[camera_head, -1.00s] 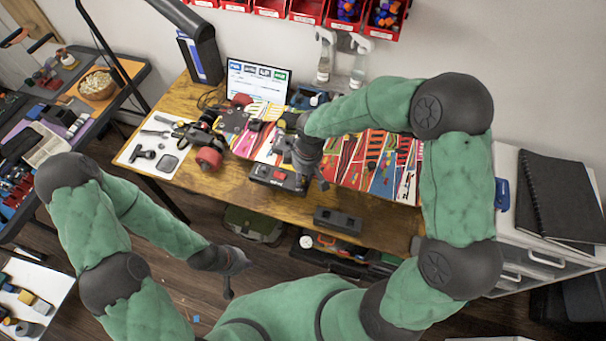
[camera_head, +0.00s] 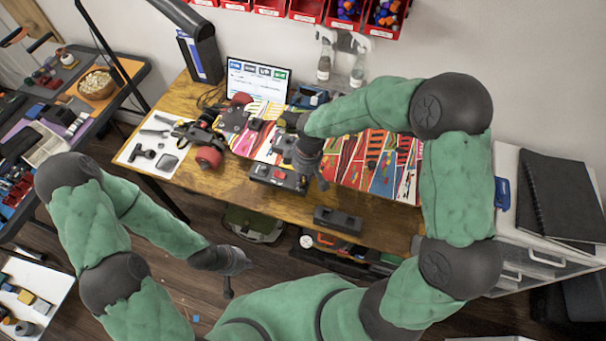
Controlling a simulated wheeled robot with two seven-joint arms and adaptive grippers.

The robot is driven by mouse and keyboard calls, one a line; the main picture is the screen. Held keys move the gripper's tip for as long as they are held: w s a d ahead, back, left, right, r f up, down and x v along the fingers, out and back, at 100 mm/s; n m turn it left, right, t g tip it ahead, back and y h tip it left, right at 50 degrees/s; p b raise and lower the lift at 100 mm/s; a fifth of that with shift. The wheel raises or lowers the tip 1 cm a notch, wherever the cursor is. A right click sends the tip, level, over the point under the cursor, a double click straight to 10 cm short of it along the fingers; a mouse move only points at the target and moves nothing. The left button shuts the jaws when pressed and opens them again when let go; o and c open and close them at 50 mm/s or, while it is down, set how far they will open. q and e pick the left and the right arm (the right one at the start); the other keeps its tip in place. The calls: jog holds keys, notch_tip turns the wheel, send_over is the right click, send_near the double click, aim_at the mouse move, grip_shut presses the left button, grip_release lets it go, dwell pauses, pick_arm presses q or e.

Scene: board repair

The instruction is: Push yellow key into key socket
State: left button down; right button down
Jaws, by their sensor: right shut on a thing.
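The colourful board (camera_head: 345,158) lies on the wooden table, with small dark parts on it. My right gripper (camera_head: 300,170) points down over the front edge of the board, beside a black box with a red button (camera_head: 278,177). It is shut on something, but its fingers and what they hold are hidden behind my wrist. I cannot make out the yellow key or the key socket. My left gripper (camera_head: 229,285) hangs low in front of the table, away from the board. It is small and dark, and its jaw opening cannot be made out.
A second black box (camera_head: 337,219) sits at the table's front edge. A laptop (camera_head: 258,80) and bottles (camera_head: 324,70) stand behind the board. A white mat with tools (camera_head: 148,143) lies at left. A white cabinet (camera_head: 540,235) with a black notebook (camera_head: 555,200) stands at right.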

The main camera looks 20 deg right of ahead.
jog(key=shift+f, duration=0.4)
dwell(0.3)
jog(key=c, duration=0.9)
grip_release()
jog(key=shift+o, duration=1.4)
jog(key=shift+r+p, duration=1)
jog(key=shift+r, duration=0.6)
jog(key=shift+r+p, duration=2.3)
jog(key=shift+r, duration=0.65)
